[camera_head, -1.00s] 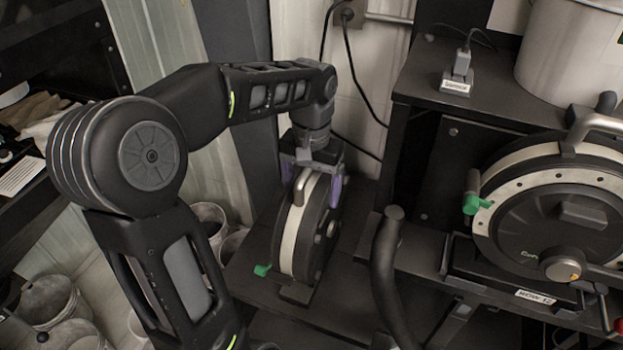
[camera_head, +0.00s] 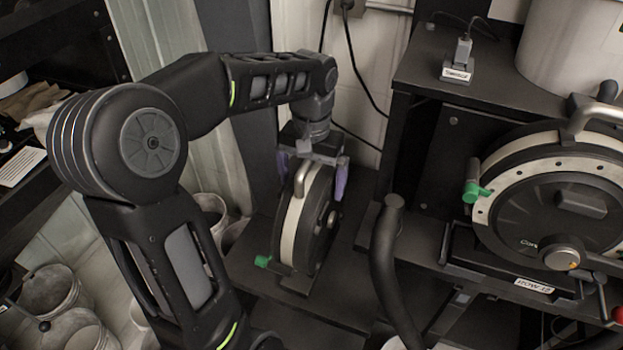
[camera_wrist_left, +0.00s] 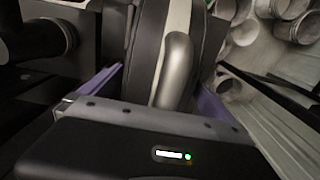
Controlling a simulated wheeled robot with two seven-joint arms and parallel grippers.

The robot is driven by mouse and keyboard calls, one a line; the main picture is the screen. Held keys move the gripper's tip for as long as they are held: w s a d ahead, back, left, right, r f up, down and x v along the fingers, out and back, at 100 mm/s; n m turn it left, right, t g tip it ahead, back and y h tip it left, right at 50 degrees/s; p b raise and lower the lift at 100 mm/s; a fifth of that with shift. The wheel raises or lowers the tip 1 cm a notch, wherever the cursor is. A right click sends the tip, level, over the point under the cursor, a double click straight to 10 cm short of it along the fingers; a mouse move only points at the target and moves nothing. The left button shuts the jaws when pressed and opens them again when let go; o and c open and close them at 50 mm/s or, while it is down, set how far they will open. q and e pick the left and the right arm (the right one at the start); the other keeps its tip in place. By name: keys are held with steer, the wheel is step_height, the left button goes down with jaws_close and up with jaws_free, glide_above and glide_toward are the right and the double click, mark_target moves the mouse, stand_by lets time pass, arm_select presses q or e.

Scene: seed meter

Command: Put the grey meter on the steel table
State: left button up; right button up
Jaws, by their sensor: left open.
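A meter with a black round body, a pale grey rim band and a metal handle (camera_head: 300,190) stands upright on a low dark table (camera_head: 255,285). A green tab shows at its lower left. My left gripper (camera_head: 312,175) is directly above it, with purple fingers spread on either side of its top. In the left wrist view the handle (camera_wrist_left: 176,70) lies between the two fingers, with gaps beside them. The jaws are open. My right gripper is out of view.
A similar larger meter (camera_head: 560,190) with a green tab is mounted on a black stand at the right. A dark curved bar (camera_head: 383,260) rises beside the low table. White buckets (camera_head: 50,290) stand on the floor at left.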

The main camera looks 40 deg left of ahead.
arm_select(q)
step_height(320, 180, up, 6)
steer(key=shift+f, duration=0.2)
step_height(320, 180, up, 6)
steer(key=p, duration=0.3)
steer(key=shift+f+p, duration=0.2)
steer(key=shift+p, duration=0.1)
steer(key=shift+r+p, duration=0.55)
steer(key=shift+p, duration=0.05)
